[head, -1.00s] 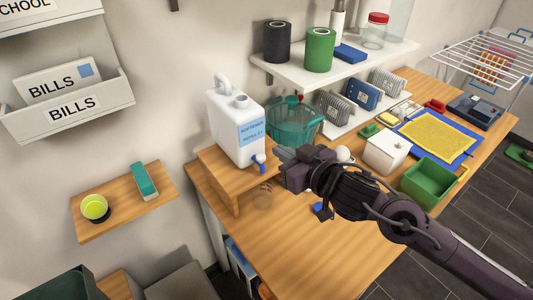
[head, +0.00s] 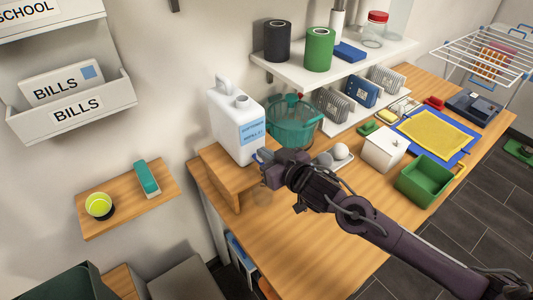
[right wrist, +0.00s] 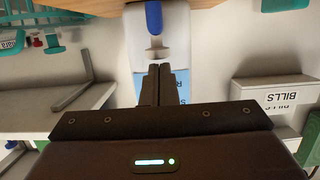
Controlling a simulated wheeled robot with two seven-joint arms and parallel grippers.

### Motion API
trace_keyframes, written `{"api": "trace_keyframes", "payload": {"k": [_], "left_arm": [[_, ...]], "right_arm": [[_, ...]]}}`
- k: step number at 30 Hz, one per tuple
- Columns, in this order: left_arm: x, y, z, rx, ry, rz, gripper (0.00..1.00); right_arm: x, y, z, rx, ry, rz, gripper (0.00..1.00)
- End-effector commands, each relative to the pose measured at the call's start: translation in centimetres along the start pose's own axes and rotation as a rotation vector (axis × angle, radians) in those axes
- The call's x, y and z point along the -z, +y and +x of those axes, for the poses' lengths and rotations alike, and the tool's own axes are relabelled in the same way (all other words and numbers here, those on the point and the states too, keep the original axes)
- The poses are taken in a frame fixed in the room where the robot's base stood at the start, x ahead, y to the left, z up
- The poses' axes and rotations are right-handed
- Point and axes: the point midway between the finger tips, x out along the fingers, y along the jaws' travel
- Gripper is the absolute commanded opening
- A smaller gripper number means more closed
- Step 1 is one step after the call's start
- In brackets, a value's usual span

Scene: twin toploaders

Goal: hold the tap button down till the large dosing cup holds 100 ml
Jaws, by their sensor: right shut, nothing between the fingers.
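The white softener jug (head: 235,128) with a blue label stands on a small wooden stand (head: 218,174). Its blue tap button (right wrist: 154,17) shows at the top of the right wrist view; in the head view my gripper largely covers the tap. My right gripper (head: 265,168) is shut and empty, right at the tap. Its closed fingers (right wrist: 159,72) point toward the tap in the wrist view; I cannot tell whether they touch the button. My left gripper is out of view.
A teal basket (head: 294,122) stands behind the gripper. A white box (head: 385,150), a green bin (head: 425,179) and a yellow mesh on a blue frame (head: 433,134) lie to the right. The table front is bare.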

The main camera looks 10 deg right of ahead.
Motion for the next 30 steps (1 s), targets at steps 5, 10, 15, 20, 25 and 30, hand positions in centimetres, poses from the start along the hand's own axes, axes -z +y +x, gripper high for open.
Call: {"api": "trace_keyframes", "payload": {"k": [5, 10, 15, 20, 25, 30], "left_arm": [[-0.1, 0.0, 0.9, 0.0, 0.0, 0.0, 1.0], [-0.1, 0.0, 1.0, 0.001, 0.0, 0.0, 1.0], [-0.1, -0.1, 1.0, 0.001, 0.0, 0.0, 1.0], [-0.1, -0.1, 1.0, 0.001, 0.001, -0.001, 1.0], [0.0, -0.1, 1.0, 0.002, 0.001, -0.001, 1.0], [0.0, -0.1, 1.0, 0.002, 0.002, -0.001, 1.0]], "right_arm": [[-1.8, -0.1, 0.4, 0.0, -0.003, 0.003, 0.0], [-2.4, 0.0, 0.5, 0.0, -0.005, 0.0, 0.0], [-2.7, -0.1, 0.5, 0.001, -0.012, -0.001, 0.0], [-2.9, -0.1, 0.5, 0.002, -0.017, -0.001, 0.0], [-3.1, -0.1, 0.5, 0.002, -0.021, -0.001, 0.0], [-3.2, -0.1, 0.5, 0.002, -0.022, -0.001, 0.0]]}}
